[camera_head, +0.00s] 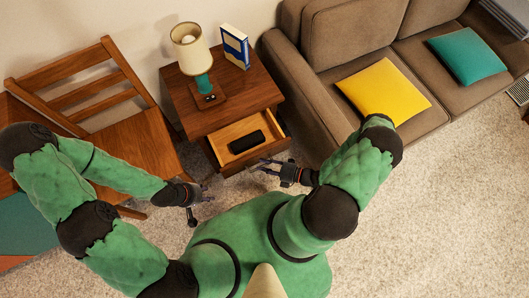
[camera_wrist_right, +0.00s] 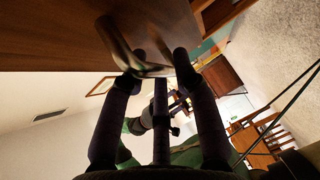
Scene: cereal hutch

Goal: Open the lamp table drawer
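The wooden lamp table (camera_head: 184,98) stands against the wall. Its drawer (camera_head: 218,145) is pulled out, with a dark oblong object (camera_head: 246,141) inside. My right gripper (camera_head: 262,164) is at the drawer's front, low and to the right of its middle. My left gripper (camera_head: 205,204) is apart from the table, to the left of the drawer, with fingers spread and empty.
A lamp (camera_head: 190,48) and a blue-and-white box (camera_head: 235,46) stand on the table. A wooden chair (camera_head: 135,142) is close on the left. A brown sofa (camera_head: 310,98) with yellow (camera_head: 384,91) and teal cushions (camera_head: 467,54) is close on the right. Carpet (camera_head: 430,220) is clear at lower right.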

